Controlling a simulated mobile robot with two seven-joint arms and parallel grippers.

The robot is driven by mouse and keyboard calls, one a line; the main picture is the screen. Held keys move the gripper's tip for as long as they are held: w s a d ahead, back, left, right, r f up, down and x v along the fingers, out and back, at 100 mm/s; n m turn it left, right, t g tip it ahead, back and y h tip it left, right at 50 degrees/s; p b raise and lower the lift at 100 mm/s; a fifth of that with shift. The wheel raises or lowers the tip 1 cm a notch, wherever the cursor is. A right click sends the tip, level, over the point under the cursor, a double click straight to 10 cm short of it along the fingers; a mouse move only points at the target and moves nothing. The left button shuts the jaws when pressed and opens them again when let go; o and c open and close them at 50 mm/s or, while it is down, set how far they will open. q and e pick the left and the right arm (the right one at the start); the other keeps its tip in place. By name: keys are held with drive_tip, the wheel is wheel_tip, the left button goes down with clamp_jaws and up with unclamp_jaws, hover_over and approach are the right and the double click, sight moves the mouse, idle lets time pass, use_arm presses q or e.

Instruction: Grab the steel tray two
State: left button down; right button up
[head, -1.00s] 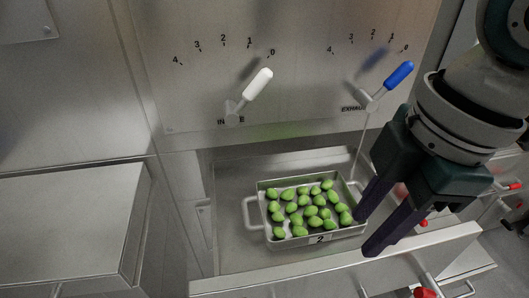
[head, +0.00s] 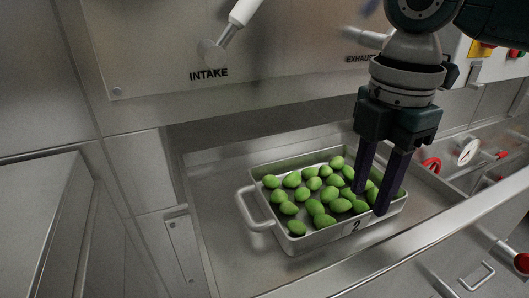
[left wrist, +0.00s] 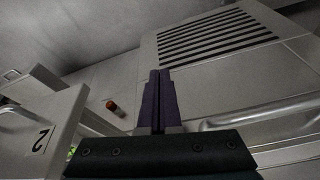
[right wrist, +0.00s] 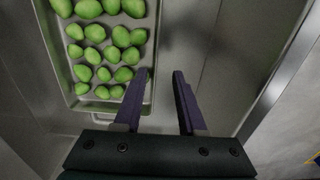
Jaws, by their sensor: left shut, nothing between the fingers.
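The steel tray two (head: 290,244) is a shallow metal tray with a side handle and a "2" label, full of green pieces (head: 318,207). It sits in a recessed steel basin. My right gripper (head: 370,202) is open and points down over the tray's right end. In the right wrist view the tray (right wrist: 72,102) is at upper left; one finger of the gripper (right wrist: 161,74) overlaps its rim, the other is outside. Contact cannot be told. My left gripper (left wrist: 158,74) is shut and empty; the labelled tray wall (left wrist: 42,135) shows to its left.
The basin's front ledge (head: 420,250) runs along the near side. An upright panel marked INTAKE (head: 150,50) with a white lever (head: 244,12) stands behind. A gauge (head: 468,151) and red-handled valve are at right. Bare basin floor lies left of the tray.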

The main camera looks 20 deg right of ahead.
sight(359, 216)
drive_tip(key=f, duration=0.3)
drive_tip(key=f+b, duration=0.1)
drive_tip(key=f, duration=0.1)
drive_tip(key=shift+w+a, duration=0.15)
drive_tip(key=shift+w, duration=0.1)
clamp_jaws()
drive_tip(key=shift+w+r, duration=0.1)
idle(1.0)
